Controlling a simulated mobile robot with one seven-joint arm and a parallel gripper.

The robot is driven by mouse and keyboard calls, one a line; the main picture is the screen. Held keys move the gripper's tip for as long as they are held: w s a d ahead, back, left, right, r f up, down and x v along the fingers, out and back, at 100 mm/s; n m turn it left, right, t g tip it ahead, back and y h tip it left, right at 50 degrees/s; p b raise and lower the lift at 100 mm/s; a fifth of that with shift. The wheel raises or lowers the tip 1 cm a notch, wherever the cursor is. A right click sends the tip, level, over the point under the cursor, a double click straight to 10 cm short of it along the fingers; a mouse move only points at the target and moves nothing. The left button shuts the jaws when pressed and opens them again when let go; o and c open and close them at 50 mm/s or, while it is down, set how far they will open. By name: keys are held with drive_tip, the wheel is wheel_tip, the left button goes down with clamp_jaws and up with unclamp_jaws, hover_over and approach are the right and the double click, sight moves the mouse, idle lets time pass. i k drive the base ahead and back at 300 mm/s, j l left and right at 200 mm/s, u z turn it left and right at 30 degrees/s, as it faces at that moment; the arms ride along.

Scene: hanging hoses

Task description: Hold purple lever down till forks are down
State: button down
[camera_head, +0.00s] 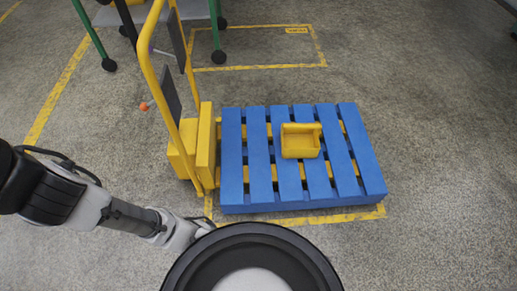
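A yellow pallet stacker (187,150) with a tall tube frame stands at the left end of a blue pallet (231,165). Yellow strips show in gaps between the pallet slats, probably the forks; their height above the floor is hard to tell. My gripper (203,227) is low in the picture, in front of the stacker and apart from the knob. Its fingers are too small and partly covered to tell open from shut.
A yellow open bin (300,141) sits on the pallet. Yellow floor lines (60,86) mark bays around it. A grey wheeled cart with green legs (217,30) stands at the back left. The floor to the right is clear.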

sight(151, 50)
drive_tip(key=k+l, duration=0.1)
drive_tip(key=l, duration=0.35)
drive_tip(key=i+j, duration=0.2)
drive_tip(key=j, duration=0.2)
drive_tip(key=i+j, duration=0.2)
drive_tip(key=j, duration=0.2)
drive_tip(key=i+j, duration=0.25)
drive_tip(key=j, duration=0.15)
drive_tip(key=i+j, duration=0.2)
drive_tip(key=j, duration=0.2)
drive_tip(key=i+j, duration=0.2)
drive_tip(key=j, duration=0.2)
drive_tip(key=i+j, duration=0.2)
drive_tip(key=j, duration=0.25)
drive_tip(key=i+j, duration=0.25)
drive_tip(key=j, duration=0.15)
drive_tip(key=i+j, duration=0.2)
drive_tip(key=j, duration=0.2)
drive_tip(key=z, duration=0.05)
